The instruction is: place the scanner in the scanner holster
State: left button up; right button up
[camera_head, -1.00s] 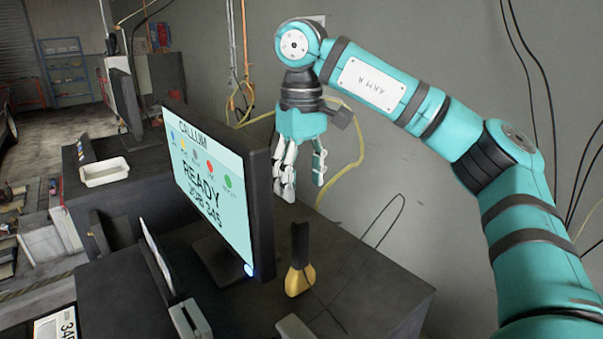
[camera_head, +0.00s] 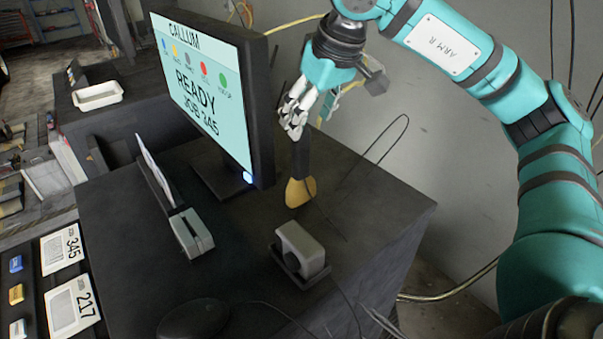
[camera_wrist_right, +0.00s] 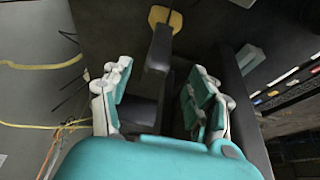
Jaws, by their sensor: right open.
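The scanner (camera_head: 300,191), with a yellow head and a black handle pointing up, stands on the dark desk right of the monitor. In the right wrist view its black handle (camera_wrist_right: 159,48) lies just ahead of the fingers. A grey block with a round opening (camera_head: 300,249), apparently the scanner holster, sits on the desk nearer to me and looks empty. My right gripper (camera_head: 293,122) is open just above the scanner's handle, with its fingertips overlapping the handle's top in the picture; contact cannot be told. In the wrist view the open fingers (camera_wrist_right: 158,95) are empty. My left gripper is out of view.
The monitor (camera_head: 210,85) stands close left of my right gripper. A small grey device (camera_head: 192,232) and a dark mouse-like object (camera_head: 193,318) are on the desk (camera_head: 365,215). A thin black cable loops beside the scanner. The desk's right part is mostly clear.

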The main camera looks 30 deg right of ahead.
aim_at(305, 131)
jog(key=shift+f, duration=0.3)
jog(key=p+x, duration=0.3)
jog(key=x, duration=0.2)
jog(key=shift+d, duration=0.15)
jog(key=shift+w+f, duration=0.15)
jog(key=shift+f, duration=0.2)
grip_shut()
jog(key=shift+r, duration=0.1)
